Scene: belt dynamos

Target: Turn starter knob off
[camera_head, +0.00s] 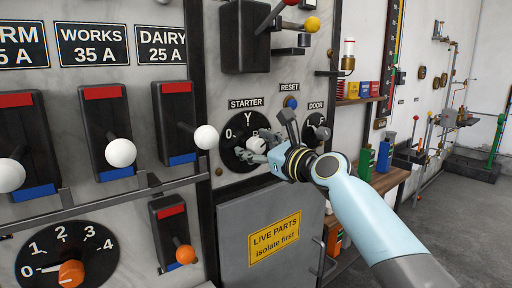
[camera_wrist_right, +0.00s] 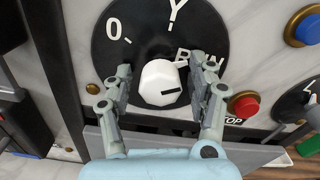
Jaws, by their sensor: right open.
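The starter dial (camera_head: 229,150) is a black disc under a STARTER label, with 0 at its left and Y at its top. Its white knob (camera_wrist_right: 155,76) sits at the middle in the right wrist view. A short dark mark on the knob lies right of its centre and runs toward the right. A third white label (camera_wrist_right: 190,58) at the dial's right is partly hidden by a finger. My right gripper (camera_wrist_right: 160,80) is open, with one finger on each side of the knob. I cannot tell whether either finger touches it. My left gripper is out of view.
A blue RESET button (camera_head: 291,102) and a red stop button (camera_wrist_right: 244,104) lie right of the dial. The DOOR dial (camera_head: 317,127) is farther right. A grey LIVE PARTS box (camera_head: 232,235) stands out below. White-balled levers (camera_head: 205,137) stick out at the left.

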